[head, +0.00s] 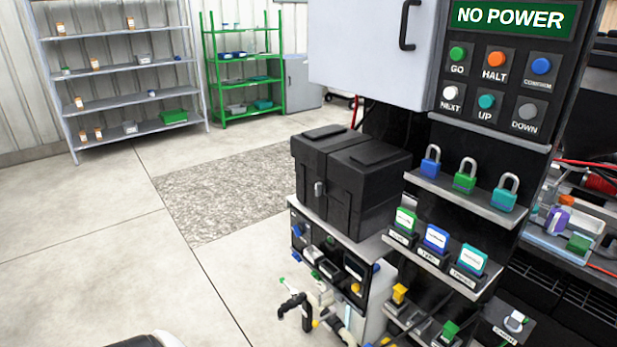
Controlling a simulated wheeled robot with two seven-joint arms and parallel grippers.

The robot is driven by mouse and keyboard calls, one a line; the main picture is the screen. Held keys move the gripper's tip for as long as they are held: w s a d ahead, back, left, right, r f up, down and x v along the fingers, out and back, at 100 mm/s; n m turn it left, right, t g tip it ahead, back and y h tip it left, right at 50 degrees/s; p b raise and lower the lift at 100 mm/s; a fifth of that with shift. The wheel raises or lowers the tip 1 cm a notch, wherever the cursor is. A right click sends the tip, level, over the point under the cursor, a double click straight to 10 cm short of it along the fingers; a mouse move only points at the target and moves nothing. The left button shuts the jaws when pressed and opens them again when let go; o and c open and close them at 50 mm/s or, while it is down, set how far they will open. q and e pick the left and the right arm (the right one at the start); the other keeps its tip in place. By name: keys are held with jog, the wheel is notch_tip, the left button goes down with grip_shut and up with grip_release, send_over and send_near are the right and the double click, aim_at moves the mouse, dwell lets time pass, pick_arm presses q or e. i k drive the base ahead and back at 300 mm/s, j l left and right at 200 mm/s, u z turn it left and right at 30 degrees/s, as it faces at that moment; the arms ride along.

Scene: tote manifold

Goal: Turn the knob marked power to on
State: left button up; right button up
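A black panel on the dark cabinet carries a green display (515,17) that reads NO POWER. Low at the right, a small dark box (493,330) bears a pale knob or switch (515,321) with a small label under it. The label is too small to read surely, so I cannot tell whether this is the knob marked power, nor its setting. No other knob reads clearly as power. Neither of my grippers is in view.
Buttons such as GO (457,54) and HALT (495,60) sit below the display. Several padlocks (465,182) and tags (436,238) stand on ledges. A black case (345,180) rests left of the cabinet. Shelves (120,100) stand behind; the left floor (80,250) is clear.

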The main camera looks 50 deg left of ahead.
aim_at(298, 230)
jog(key=u, duration=1.6)
